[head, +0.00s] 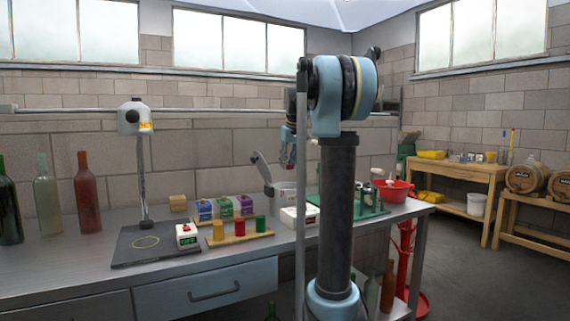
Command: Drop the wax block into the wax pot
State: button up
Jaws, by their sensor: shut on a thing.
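My gripper (287,160) is raised over the bench, pointing down, partly hidden behind my own arm. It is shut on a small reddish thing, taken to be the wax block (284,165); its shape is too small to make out. A pale round pot (284,190), which looks like the wax pot, stands below the gripper. Its grey lid (262,168) is tilted up at the left. The gripper is apart from the pot and above it. The pot's inside is not visible, and my arm hides its right side.
A white box (299,217) stands in front of the pot. To the left are a wooden rack (240,238) with coloured pieces, small boxes (222,207), a lamp stand (143,180) and tall bottles (88,195). A green tray (368,208) and red bowl (393,189) lie right.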

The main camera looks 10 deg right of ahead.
notch_tip(320, 180, down, 6)
jog(key=shift+a, duration=0.25)
dwell(0.4)
jog(key=o, duration=1)
jog(key=shift+c, duration=0.2)
jog(key=v, duration=1.1)
jog(key=shift+r, duration=0.4)
jog(key=shift+s+d, duration=0.1)
jog(key=shift+s, duration=0.05)
